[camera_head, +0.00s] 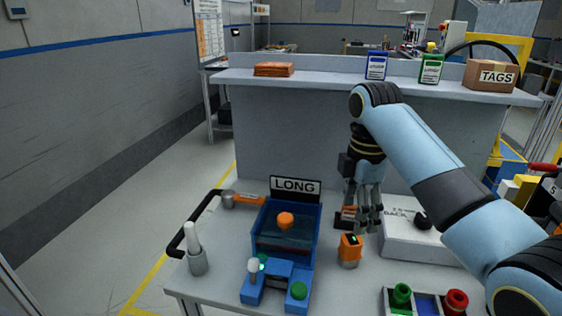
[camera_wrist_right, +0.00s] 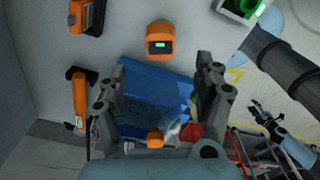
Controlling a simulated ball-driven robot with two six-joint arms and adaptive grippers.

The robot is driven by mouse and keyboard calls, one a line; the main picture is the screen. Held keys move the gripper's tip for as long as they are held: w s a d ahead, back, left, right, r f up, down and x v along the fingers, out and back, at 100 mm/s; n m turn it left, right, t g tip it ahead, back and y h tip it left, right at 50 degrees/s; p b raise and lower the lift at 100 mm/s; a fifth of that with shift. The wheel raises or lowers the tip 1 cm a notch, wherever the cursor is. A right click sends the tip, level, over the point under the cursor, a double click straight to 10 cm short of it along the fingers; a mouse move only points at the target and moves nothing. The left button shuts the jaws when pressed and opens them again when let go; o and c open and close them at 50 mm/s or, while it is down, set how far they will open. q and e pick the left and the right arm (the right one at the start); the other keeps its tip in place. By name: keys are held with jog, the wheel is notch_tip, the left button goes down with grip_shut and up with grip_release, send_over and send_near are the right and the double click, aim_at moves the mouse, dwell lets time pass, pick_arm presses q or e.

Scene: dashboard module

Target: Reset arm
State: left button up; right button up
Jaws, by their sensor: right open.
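My right gripper (camera_head: 370,222) hangs fingers-down over the table, behind the small orange device (camera_head: 349,250), open and empty. In the right wrist view its fingers (camera_wrist_right: 160,75) are apart, with nothing held between them. The blue dashboard module (camera_head: 270,278) stands on the table to the left of my right gripper, with an orange knob (camera_head: 285,219), a lever (camera_head: 253,268) and a green button (camera_head: 298,290). The module also shows below the fingers in the right wrist view (camera_wrist_right: 157,92).
A LONG sign (camera_head: 296,186) stands behind the module. A white box (camera_head: 418,238) lies to the right, and a tray (camera_head: 428,306) with green and red buttons is at the front right. A shelf (camera_head: 330,80) behind holds a TAGS carton (camera_head: 491,76). A white-topped cylinder (camera_head: 195,250) stands at left.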

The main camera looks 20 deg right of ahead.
jog(key=s+a+f+m+t, duration=0.1)
jog(key=s+f+m, duration=0.15)
jog(key=s, duration=0.35)
jog(key=s+f+m, duration=0.2)
jog(key=s+m, duration=0.2)
jog(key=s, duration=0.2)
jog(key=s+a+r+m+t, duration=0.1)
jog(key=s+r+m, duration=0.1)
jog(key=s+m, duration=0.35)
jog(key=s+a+r+m+t, duration=0.1)
jog(key=s+r+m+t, duration=0.15)
jog(key=s, duration=0.65)
notch_tip(320, 180, down, 33)
jog(key=s+d+m+g+b, duration=0.1)
jog(key=d+g+b, duration=0.1)
jog(key=b, duration=0.5)
jog(key=s+d+f+g+b, duration=0.1)
jog(key=s+f+b, duration=0.5)
jog(key=s+f, duration=1.3)
notch_tip(320, 180, down, 4)
jog(key=shift+d+f+g+h+b, duration=0.15)
jog(key=shift+g+h+b, duration=0.2)
jog(key=shift+h, duration=0.05)
